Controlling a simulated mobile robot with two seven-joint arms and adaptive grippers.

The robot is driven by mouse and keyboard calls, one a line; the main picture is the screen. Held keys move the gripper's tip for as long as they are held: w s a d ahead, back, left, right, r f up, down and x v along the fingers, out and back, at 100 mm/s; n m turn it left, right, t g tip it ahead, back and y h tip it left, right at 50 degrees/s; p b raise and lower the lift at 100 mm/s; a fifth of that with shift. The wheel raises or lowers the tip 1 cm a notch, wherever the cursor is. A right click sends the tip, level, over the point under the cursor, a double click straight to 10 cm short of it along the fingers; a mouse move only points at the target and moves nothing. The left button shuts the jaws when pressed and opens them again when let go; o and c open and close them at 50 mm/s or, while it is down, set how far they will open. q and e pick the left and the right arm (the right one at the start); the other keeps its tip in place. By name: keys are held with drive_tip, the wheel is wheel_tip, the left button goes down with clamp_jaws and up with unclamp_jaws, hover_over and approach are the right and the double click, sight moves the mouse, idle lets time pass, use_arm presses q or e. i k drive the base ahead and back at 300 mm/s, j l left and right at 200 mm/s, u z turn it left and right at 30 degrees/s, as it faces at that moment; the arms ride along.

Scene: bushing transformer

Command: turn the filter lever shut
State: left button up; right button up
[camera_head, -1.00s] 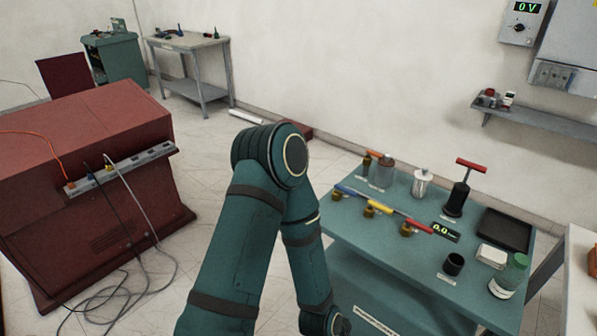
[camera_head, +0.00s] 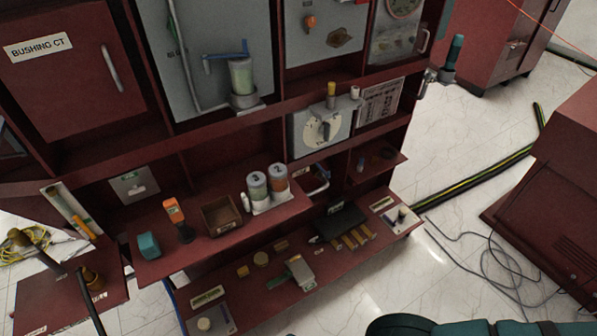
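A blue lever (camera_head: 228,52) sits level on the upper grey panel of the dark red cabinet. It is just above a green-filled clear canister (camera_head: 241,76), which stands in a grey holder with grey pipe beside it. This looks like the filter and its lever, though no readable label confirms it. An orange knob (camera_head: 310,22) is on the panel to the right. Neither gripper is in view; only a teal link of my own arm shows at the bottom right edge, far from the lever.
A lower shelf holds two lidded jars (camera_head: 257,187), a wooden box (camera_head: 220,214) and an orange-topped tool (camera_head: 174,212). A dial box (camera_head: 320,131) is mid-cabinet. A black-and-yellow cable (camera_head: 473,178) and loose cords lie on the floor at right.

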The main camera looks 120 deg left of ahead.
sight(327, 174)
drive_tip(key=u, duration=3.75)
drive_tip(key=i+l, duration=0.2)
drive_tip(key=l, duration=0.15)
drive_tip(key=i+l, duration=0.15)
drive_tip(key=l, duration=0.2)
drive_tip(key=i+l+u, duration=0.1)
drive_tip(key=i+l, duration=0.25)
drive_tip(key=l, duration=0.3)
drive_tip(key=i+l, duration=0.2)
drive_tip(key=l, duration=0.15)
drive_tip(key=i+l+u, duration=0.1)
drive_tip(key=l, duration=0.25)
drive_tip(key=i+l, duration=0.25)
drive_tip(key=l, duration=0.15)
